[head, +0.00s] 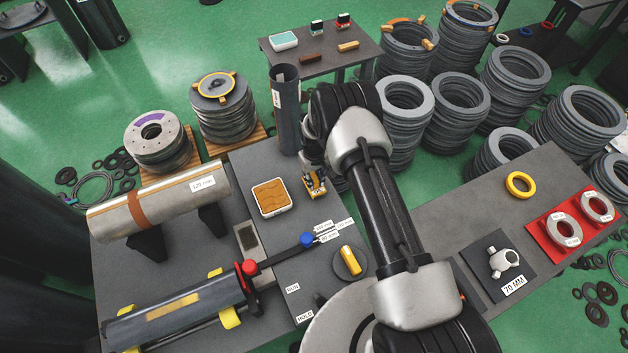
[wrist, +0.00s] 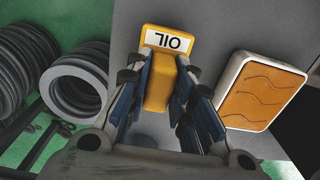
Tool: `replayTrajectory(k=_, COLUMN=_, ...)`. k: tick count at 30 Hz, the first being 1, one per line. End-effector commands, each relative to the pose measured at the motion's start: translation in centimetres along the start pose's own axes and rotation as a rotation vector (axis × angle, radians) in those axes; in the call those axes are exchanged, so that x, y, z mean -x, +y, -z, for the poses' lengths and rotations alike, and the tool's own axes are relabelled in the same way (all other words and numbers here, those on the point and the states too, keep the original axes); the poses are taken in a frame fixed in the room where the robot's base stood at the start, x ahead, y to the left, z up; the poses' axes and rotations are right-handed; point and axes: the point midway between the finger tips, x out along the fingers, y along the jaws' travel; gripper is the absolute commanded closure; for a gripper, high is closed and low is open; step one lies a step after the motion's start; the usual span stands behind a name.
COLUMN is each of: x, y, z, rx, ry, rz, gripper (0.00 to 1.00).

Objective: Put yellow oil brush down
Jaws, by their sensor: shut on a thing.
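The yellow oil brush (wrist: 158,92) has a white label reading OIL and sits between the blue-padded fingers of my gripper (wrist: 166,86). My gripper is shut on it. In the head view my gripper (head: 313,176) is over the dark table, just right of the orange pad, and the brush (head: 318,188) is partly hidden by the fingers. I cannot tell whether the brush's lower end touches the table. The white-rimmed tray with the orange wavy pad (head: 272,197) lies on the table; in the wrist view this tray (wrist: 263,90) is right of the brush.
A dark upright tube (head: 285,110) stands behind my gripper. A yellow block on a round dark disc (head: 348,261) and a blue-knobbed rod (head: 306,239) are nearer. Stacks of grey rings (head: 458,103) stand right of the arm. Bare table lies between pad and rod.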

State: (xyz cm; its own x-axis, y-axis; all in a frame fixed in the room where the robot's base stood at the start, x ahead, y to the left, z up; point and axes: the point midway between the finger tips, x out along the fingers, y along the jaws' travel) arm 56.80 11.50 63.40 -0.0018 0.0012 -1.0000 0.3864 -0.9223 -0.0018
Motion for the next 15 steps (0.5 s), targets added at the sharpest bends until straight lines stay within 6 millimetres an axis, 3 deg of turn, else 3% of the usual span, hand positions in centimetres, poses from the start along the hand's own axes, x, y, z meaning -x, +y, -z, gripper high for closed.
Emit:
replayTrajectory(k=12, x=-0.76, y=0.02, z=0.10, rx=0.000, ry=0.002, rz=0.000, gripper=0.98)
replayTrajectory(k=13, x=-0.79, y=0.01, z=0.06, rx=0.000, ry=0.001, rz=0.000, gripper=0.78)
replayTrajectory(k=15, x=-0.68, y=0.01, z=0.05, rx=0.000, ry=0.001, rz=0.000, gripper=0.73)
